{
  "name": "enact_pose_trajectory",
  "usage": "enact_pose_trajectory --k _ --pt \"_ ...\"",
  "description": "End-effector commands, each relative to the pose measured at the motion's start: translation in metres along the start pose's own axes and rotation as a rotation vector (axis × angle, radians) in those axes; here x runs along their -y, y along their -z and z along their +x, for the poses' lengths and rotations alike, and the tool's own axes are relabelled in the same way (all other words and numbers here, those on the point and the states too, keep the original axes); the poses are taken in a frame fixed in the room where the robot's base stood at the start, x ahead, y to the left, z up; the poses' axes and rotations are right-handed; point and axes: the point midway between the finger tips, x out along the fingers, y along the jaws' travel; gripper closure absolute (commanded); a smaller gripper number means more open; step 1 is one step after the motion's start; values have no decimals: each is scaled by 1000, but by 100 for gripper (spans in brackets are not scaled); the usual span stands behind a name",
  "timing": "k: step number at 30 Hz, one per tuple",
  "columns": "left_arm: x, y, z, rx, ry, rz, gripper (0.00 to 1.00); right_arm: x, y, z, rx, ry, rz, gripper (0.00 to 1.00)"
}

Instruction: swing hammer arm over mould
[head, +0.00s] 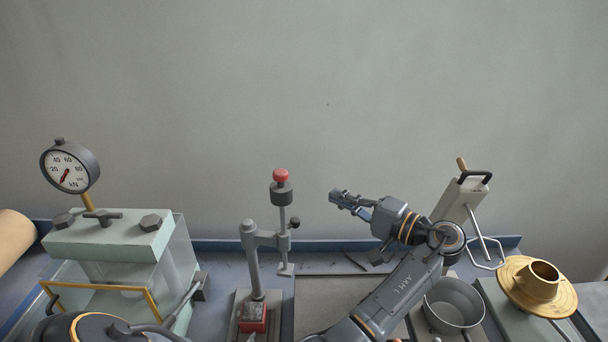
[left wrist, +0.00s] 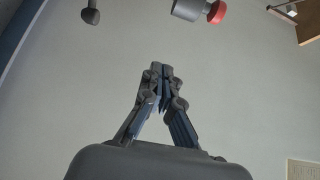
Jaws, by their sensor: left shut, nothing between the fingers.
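The hammer stand has a grey post (head: 254,265) with a side arm (head: 268,240) reaching right. The arm carries an upright rod with a dark weight (head: 281,194) and a red knob (head: 281,175); its foot (head: 285,269) hangs right of the base. The small red mould (head: 253,318) sits on the base in front of the post, not under the rod. My left gripper (head: 336,198) is shut and empty, pointing left, right of the weight and apart from it. In the left wrist view its fingers (left wrist: 160,72) meet; the red knob (left wrist: 216,12) shows at top right.
A glass-sided press (head: 108,245) with a dial gauge (head: 70,170) stands left. A metal pan (head: 453,303), a brass flanged part (head: 538,285) and a pale stand with a black handle (head: 461,200) are right. A blue edge (head: 225,245) runs along the wall.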

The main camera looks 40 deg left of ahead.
Motion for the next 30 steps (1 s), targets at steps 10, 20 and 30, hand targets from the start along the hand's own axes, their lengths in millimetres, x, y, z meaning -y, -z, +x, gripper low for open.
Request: enact_pose_trajectory --k 10,20,30 --pt "1 0 0 2 1 -1 100 -11 -21 -2 31 -13 -2 19" --pt "6 -1 39 5 5 2 100 -11 -8 -24 14 -13 -1 19" --pt "6 -8 98 -1 1 3 100 -4 -1 -61 9 -4 2 19"
